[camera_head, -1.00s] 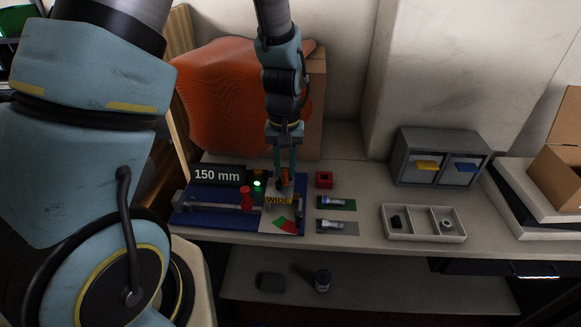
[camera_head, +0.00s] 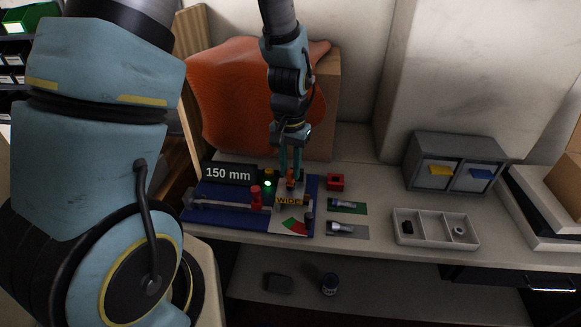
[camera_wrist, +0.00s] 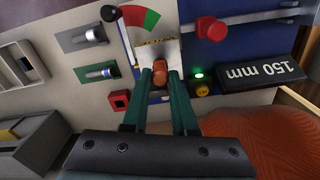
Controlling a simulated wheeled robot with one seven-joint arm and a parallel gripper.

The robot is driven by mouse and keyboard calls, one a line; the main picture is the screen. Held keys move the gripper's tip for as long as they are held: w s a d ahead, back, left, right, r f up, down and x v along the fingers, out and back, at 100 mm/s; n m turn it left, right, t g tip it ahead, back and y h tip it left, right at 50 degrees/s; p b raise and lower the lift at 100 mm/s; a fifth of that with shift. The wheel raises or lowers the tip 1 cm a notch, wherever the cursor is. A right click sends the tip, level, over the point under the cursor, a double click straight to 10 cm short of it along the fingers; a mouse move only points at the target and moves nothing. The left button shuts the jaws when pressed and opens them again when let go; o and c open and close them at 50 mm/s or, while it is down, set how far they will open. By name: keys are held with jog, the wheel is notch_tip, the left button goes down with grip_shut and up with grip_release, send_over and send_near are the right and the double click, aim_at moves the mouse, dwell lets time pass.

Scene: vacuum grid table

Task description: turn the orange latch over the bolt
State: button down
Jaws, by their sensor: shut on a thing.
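The orange latch (camera_wrist: 160,76) is a small piece between my two green fingers in the wrist view. It also shows, small, at the fingertips in the head view (camera_head: 291,178). My gripper (camera_head: 291,180) points down over the right part of the blue fixture (camera_head: 205,217) and is shut on the latch; the fingers also show in the wrist view (camera_wrist: 161,78). A grey rod with a red knob (camera_head: 256,198), seemingly the bolt, lies left of the latch. The knob also shows in the wrist view (camera_wrist: 211,28). The fingers partly hide the latch's base.
A "150 mm" sign (camera_head: 229,174), a lit green lamp (camera_head: 268,184) and a red-green dial (camera_head: 294,226) surround the latch. A red block (camera_head: 335,182) and two green and grey plates with metal parts lie right. Farther right are a grey tray (camera_head: 435,240) and drawer unit (camera_head: 450,150).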

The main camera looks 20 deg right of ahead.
aim_at(289, 171)
jog(key=c, duration=0.7)
grip_release()
jog(key=shift+r, duration=0.1)
notch_tip(289, 171, up, 11)
jog(key=shift+f+b, duration=0.2)
jog(key=shift+b, duration=0.6)
jog(key=shift+a, duration=0.1)
jog(key=a+n, duration=0.2)
jog(key=a, duration=0.5)
jog(key=a+n+t, duration=0.1)
jog(key=a+n, duration=0.1)
jog(key=a, duration=0.6)
jog(key=a+n, duration=0.3)
jog(key=a, duration=0.5)
jog(key=shift+s+a+f+t, duration=0.1)
jog(key=shift+s+f+t, duration=0.1)
jog(key=shift+t, duration=0.1)
